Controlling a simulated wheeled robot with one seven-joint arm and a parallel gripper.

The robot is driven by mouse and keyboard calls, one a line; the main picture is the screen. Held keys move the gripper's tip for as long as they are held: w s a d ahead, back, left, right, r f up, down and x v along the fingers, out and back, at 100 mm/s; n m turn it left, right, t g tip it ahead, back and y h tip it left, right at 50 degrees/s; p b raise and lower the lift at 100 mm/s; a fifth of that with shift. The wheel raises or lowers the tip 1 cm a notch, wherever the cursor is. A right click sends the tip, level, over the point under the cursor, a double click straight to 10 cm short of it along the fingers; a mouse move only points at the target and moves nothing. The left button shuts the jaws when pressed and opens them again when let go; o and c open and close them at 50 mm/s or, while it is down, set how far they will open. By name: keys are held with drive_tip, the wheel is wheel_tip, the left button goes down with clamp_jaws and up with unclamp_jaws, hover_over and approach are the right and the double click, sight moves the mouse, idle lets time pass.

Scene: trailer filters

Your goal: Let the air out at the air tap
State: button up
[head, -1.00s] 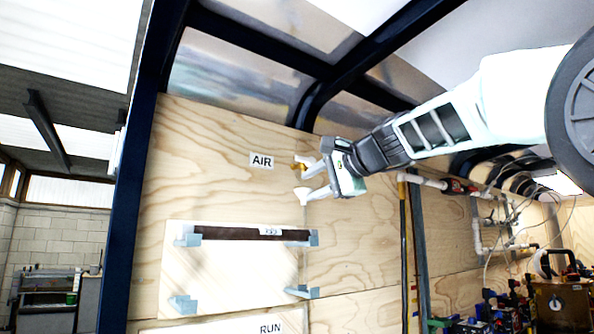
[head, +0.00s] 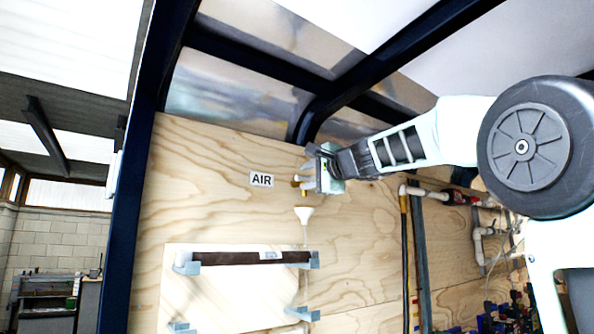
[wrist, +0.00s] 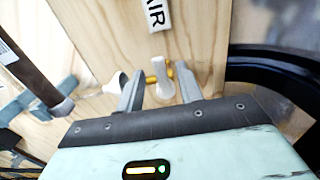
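The air tap (head: 296,184) is a small brass fitting on the plywood wall, right of the AIR label (head: 262,179). In the wrist view the tap (wrist: 152,79) shows its brass body and a pale lever between my fingers. My gripper (head: 309,178) is at the tap; in the wrist view its two fingers (wrist: 160,70) are apart, one on each side of the lever. Some gap seems to show beside the lever; I cannot tell whether a finger touches it. In the head view my gripper hides part of the tap.
A white funnel (head: 304,214) on a clear tube is just below the tap, close to my fingers. A dark brown filter tube (head: 235,258) lies on grey brackets lower left. A dark blue frame beam (head: 350,88) runs above. White pipes (head: 425,192) are to the right.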

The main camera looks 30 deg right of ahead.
sight(302, 178)
drive_tip(key=w+p, duration=0.2)
drive_tip(key=w, duration=0.3)
drive_tip(key=shift+a, duration=0.15)
